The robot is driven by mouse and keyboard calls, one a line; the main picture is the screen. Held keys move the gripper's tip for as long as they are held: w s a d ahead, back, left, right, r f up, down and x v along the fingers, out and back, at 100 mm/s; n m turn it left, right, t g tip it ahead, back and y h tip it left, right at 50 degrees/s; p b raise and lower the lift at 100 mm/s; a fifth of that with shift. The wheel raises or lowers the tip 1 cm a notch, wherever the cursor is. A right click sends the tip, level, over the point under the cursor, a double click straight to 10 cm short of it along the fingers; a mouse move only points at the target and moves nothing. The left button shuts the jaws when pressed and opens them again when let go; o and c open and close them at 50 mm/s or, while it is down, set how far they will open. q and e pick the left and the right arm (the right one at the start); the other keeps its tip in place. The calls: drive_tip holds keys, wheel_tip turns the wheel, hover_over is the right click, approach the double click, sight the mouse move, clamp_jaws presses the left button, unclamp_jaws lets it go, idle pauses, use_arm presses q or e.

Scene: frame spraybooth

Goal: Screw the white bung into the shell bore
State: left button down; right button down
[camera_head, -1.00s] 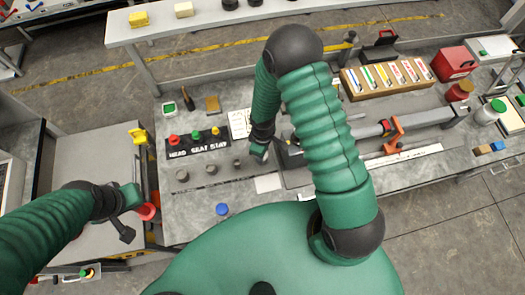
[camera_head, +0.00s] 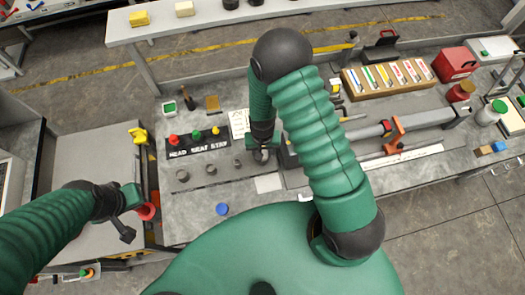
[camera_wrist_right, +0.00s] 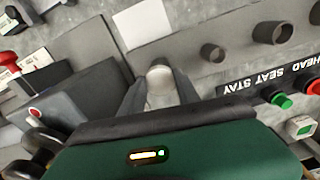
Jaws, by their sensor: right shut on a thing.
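The white bung (camera_wrist_right: 160,82) is a pale, round-topped piece between the two dark fingers of my right gripper (camera_wrist_right: 158,96), which is shut on it. In the head view my right gripper (camera_head: 262,148) is over the bench at the right end of a row of grey cylinders; a pale bit of the bung (camera_head: 261,156) shows there. I cannot tell whether it touches the bench. The shell bore is not clearly identifiable; a long grey tube (camera_head: 430,119) lies in an orange clamp to the right. My left gripper (camera_head: 130,200) is at the left, its jaws unclear.
Grey cylinders (camera_head: 210,169) stand in front of the HEAD SEAT STAY panel (camera_head: 198,147) with coloured knobs. A blue cap (camera_head: 222,209) is at the front edge. A wooden marker rack (camera_head: 390,75) and red box (camera_head: 453,63) are at the back right. A white sheet (camera_head: 268,183) lies flat.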

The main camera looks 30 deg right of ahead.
drive_tip(key=m, duration=0.3)
drive_tip(key=shift+s, duration=0.1)
drive_tip(key=shift+a+m, duration=0.1)
drive_tip(key=shift+m, duration=0.7)
drive_tip(key=c, duration=1.1)
unclamp_jaws()
